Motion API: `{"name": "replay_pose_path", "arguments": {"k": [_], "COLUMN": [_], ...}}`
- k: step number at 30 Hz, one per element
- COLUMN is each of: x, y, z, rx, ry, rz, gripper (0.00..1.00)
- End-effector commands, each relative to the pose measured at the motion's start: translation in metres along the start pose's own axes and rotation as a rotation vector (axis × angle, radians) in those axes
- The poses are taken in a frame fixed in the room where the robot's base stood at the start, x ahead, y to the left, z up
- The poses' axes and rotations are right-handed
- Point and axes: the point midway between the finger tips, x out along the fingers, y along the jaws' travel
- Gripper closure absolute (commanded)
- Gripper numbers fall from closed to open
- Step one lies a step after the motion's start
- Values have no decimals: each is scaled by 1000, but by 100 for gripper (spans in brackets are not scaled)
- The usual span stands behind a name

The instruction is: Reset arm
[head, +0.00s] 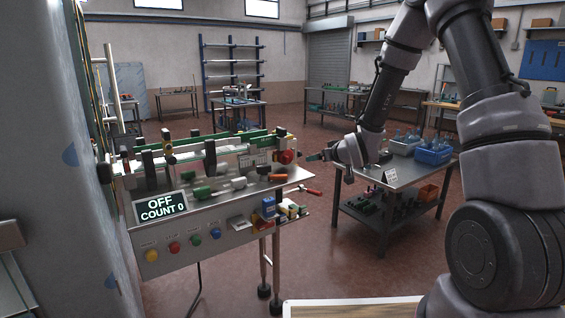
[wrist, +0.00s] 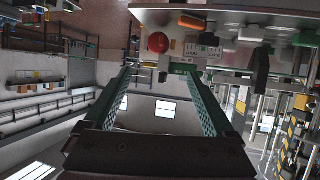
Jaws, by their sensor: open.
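My arm reaches in from the right side of the head view and bends down towards the middle. My gripper (head: 316,156) is beside the right end of the filling machine (head: 215,232), close to its red knob (head: 284,157). In the wrist view my gripper (wrist: 160,74) shows two green fingers spread wide with nothing between them. The machine's red knob (wrist: 158,42) appears beyond the fingertips, apart from them. The machine's display (head: 161,207) reads "OFF COUNT 0".
A metal table (head: 398,177) with blue bins (head: 434,152) of bottles stands right of the machine. A red-handled tool (head: 309,190) sticks out from the machine's right edge. A grey panel (head: 50,150) fills the left side. The red floor (head: 325,262) between machine and table is clear.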

Motion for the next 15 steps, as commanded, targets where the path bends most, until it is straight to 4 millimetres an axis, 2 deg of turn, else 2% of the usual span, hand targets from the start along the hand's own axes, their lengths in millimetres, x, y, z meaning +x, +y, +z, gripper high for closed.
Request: {"name": "replay_pose_path", "arguments": {"k": [1, 6, 11, 15], "x": [-16, -73, -137, -199], "y": [9, 35, 49, 52], "z": [-18, -54, -77, -89], "rx": [10, 76, 163, 258], "ry": [-19, -116, -200, -265], "rz": [27, 110, 178, 224], "gripper": [11, 11, 11, 11]}}
